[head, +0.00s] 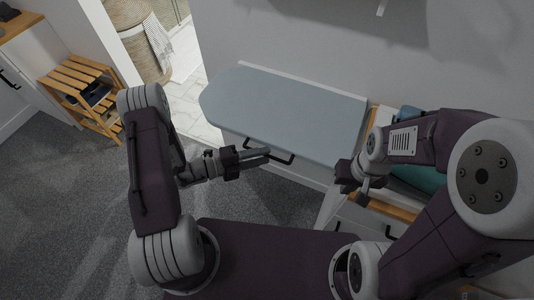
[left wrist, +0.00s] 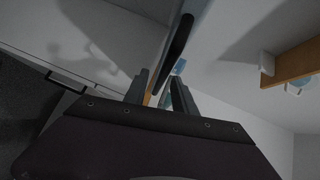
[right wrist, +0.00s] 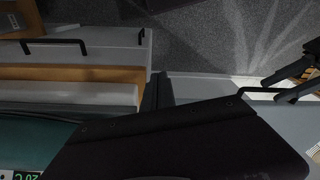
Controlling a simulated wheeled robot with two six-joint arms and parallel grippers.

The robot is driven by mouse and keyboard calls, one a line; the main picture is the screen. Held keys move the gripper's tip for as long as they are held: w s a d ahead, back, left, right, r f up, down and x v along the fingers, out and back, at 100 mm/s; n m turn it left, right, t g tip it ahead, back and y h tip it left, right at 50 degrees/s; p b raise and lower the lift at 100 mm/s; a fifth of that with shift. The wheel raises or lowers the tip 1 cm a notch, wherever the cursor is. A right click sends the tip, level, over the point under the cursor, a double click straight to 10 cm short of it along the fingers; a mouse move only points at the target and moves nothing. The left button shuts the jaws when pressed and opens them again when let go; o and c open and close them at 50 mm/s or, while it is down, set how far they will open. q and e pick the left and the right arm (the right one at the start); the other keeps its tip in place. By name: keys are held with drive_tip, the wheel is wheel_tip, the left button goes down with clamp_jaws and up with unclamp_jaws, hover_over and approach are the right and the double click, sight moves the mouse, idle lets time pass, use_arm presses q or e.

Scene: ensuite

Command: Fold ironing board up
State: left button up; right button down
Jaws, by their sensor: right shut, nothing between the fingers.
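The ironing board (head: 285,105) is a pale blue-grey panel, flat and level, sticking out to the left from the cabinet along the wall. A black handle (head: 284,161) hangs at its near edge; it also shows in the right wrist view (right wrist: 262,91). My left gripper (head: 262,153) is at this handle. In the left wrist view its fingers (left wrist: 161,92) are apart, with a dark bar running up between or just beyond them; I cannot tell whether they touch it. My right gripper (head: 347,178) is shut and empty, near the board's right end, by the cabinet's front.
A slatted wooden rack (head: 83,86) stands at the far left. A doorway with a wicker basket is behind. Grey carpet at left is clear.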

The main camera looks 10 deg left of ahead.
use_arm(q)
drive_tip(key=shift+x, duration=1.05)
drive_tip(key=shift+s, duration=0.1)
clamp_jaws()
idle(0.5)
